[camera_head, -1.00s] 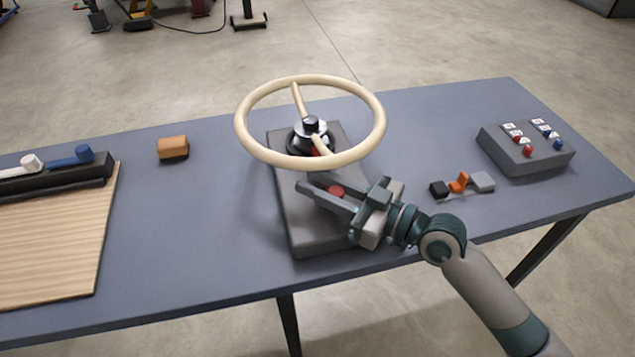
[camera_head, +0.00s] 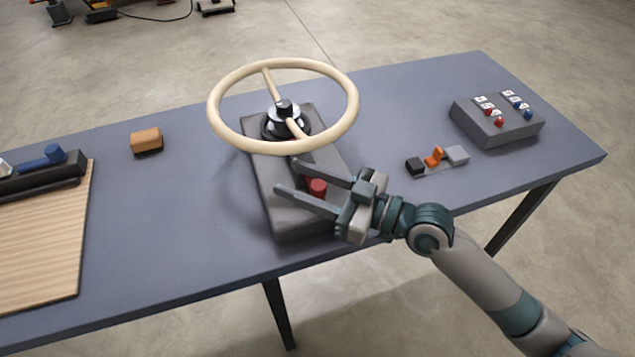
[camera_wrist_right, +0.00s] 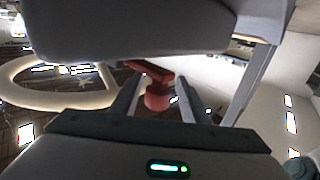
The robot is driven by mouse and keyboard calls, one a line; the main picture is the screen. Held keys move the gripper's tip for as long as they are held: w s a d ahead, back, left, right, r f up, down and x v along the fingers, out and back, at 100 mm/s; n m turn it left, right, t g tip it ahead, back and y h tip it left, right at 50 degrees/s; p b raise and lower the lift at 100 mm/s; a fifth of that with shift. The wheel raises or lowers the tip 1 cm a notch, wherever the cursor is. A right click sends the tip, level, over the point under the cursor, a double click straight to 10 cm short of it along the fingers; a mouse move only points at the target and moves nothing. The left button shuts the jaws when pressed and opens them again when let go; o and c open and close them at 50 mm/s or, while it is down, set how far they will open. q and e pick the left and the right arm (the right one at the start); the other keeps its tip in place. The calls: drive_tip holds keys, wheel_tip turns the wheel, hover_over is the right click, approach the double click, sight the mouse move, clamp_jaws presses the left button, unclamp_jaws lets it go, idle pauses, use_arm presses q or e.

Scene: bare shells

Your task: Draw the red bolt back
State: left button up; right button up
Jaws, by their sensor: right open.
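The red bolt shows as a red knob (camera_head: 318,187) on the grey base block (camera_head: 283,218) below the cream handwheel (camera_head: 222,135). In the right wrist view the bolt's round knob (camera_wrist_right: 157,99) hangs from a red bar and lies between the two fingers. My right gripper (camera_head: 288,177) is open, with one finger on each side of the knob. I see a gap between the knob and the fingers in the head view. The fingers partly hide the block's top. My left gripper is not in view.
The handwheel rim overhangs close to my right fingertips. An orange-levered switch (camera_head: 434,158) and a grey button box (camera_head: 498,125) stand to the right. An orange-brown block (camera_head: 146,141) and a wooden board (camera_head: 45,240) lie left. The blue-grey table (camera_head: 190,225) is clear between board and base block.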

drive_tip(key=shift+s+d, duration=0.1)
drive_tip(key=shift+d, duration=0.05)
drive_tip(key=shift+s+d+f, duration=0.1)
drive_tip(key=shift+s+d, duration=0.1)
drive_tip(key=shift+d, duration=0.25)
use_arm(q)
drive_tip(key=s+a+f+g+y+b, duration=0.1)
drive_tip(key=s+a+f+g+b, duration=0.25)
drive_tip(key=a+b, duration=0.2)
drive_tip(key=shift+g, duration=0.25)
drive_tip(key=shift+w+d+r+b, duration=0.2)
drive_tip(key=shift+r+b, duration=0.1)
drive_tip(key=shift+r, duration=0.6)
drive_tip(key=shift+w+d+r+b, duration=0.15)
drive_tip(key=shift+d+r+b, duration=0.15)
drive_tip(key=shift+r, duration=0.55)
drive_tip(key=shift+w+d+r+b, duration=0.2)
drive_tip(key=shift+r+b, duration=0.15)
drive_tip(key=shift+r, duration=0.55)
use_arm(e)
drive_tip(key=v, duration=1.6)
drive_tip(key=shift+d, duration=0.1)
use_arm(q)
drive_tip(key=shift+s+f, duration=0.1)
use_arm(e)
drive_tip(key=shift+s, duration=0.1)
